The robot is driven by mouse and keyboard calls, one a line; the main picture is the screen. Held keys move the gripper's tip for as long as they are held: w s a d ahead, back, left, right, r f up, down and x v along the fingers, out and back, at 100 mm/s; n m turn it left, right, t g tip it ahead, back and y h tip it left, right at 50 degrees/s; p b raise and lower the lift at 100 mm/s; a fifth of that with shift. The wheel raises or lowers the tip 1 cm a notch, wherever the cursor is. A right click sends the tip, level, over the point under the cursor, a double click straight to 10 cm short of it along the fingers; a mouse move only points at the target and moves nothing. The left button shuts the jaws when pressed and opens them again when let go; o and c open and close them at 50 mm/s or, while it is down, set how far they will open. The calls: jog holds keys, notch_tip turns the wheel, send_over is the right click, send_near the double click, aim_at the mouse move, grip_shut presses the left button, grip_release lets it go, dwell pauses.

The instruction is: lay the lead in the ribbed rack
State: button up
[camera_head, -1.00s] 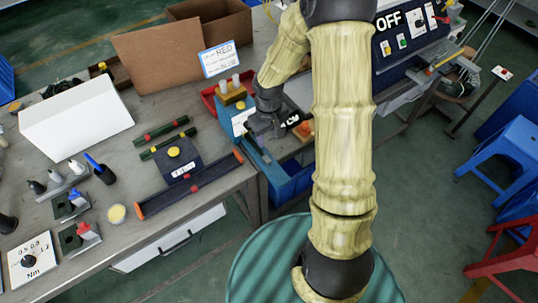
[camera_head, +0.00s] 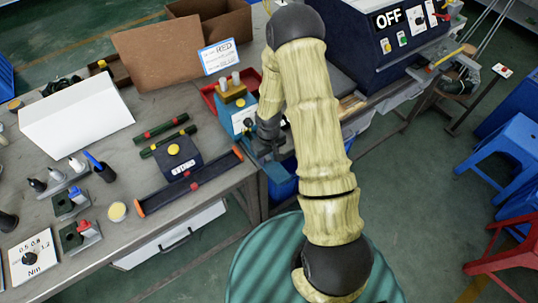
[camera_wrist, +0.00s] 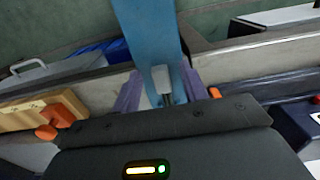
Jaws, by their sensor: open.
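My gripper (camera_head: 270,155) is low at the bench's front edge, just in front of the blue box-shaped fixture (camera_head: 241,118). In the wrist view its two purple fingers (camera_wrist: 160,95) are apart, on either side of a blue strip (camera_wrist: 148,30). A small grey-white piece (camera_wrist: 161,78) shows between the fingers on the strip; I cannot tell whether it is part of the lead. No lead is clearly visible. A pale wooden piece with orange parts (camera_wrist: 30,115) lies left of the gripper in the wrist view. I cannot tell whether it is the ribbed rack.
A long dark tray with orange ends (camera_head: 190,183) lies along the bench's front, beside a yellow-button box (camera_head: 178,163). A white box (camera_head: 75,115) and a cardboard box (camera_head: 170,55) stand farther back. A dark machine marked OFF (camera_head: 385,45) is at the right. A blue bin (camera_head: 283,180) is below my gripper.

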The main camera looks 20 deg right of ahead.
aim_at(279, 174)
grip_shut()
jog(key=shift+s, duration=0.15)
jog(key=shift+s+d+b, duration=0.35)
jog(key=shift+s, duration=0.65)
jog(key=shift+s+d+b, duration=0.3)
jog(key=shift+s+b, duration=0.05)
jog(key=shift+s, duration=0.6)
jog(key=shift+s+d+b, duration=0.35)
jog(key=shift+s, duration=0.65)
jog(key=shift+r, duration=0.15)
jog(key=shift+r+p, duration=2.2)
jog(key=shift+r, duration=0.25)
